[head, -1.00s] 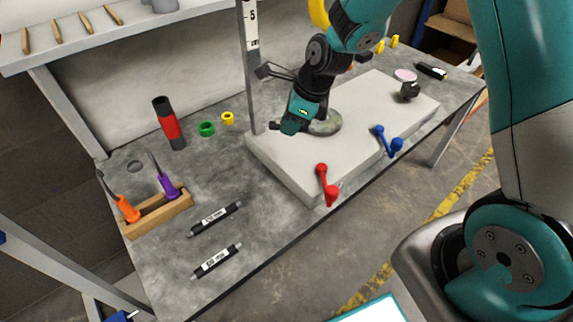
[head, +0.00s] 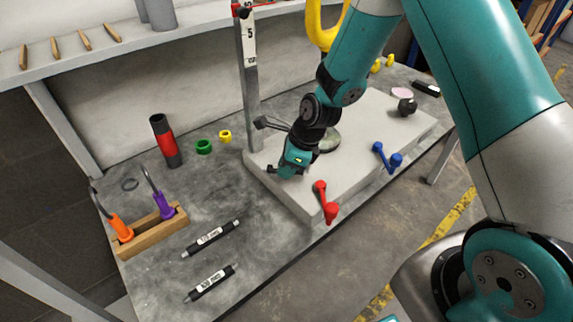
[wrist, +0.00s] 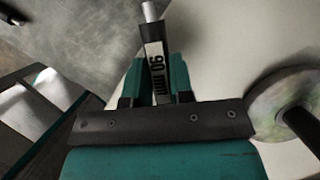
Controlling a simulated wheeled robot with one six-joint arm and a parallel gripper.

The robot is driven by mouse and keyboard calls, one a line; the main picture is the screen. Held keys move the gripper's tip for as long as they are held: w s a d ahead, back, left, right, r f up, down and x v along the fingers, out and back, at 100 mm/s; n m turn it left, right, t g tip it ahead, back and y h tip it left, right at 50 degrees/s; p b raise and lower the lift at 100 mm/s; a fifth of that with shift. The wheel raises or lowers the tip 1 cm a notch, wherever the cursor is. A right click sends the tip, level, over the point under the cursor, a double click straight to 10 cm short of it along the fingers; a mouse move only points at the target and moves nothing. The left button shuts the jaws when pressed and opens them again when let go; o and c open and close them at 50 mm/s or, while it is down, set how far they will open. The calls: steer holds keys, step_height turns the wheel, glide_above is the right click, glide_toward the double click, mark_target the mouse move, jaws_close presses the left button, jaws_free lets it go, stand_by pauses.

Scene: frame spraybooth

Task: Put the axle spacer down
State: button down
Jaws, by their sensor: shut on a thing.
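My gripper (head: 283,172) is low over the left part of the pale slab (head: 272,188) in the head view. In the wrist view it is shut on a dark rod, the axle spacer (wrist: 154,48), with a white label reading 90 mm and a silver end. The spacer's far end points over the grey bench top; its near end is hidden by the gripper. In the head view the spacer is hardly visible, and I cannot tell whether it touches the slab.
Two similar labelled black rods (head: 211,239) (head: 211,283) lie on the bench. A red handle (head: 324,203) and a blue handle (head: 385,157) sit along the slab's front edge. A round disc (head: 329,140) lies behind my gripper. An upright scale post (head: 249,85) stands at the slab's left.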

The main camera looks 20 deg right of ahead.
steer(key=shift+f, duration=0.4)
steer(key=c, duration=1)
jaws_free()
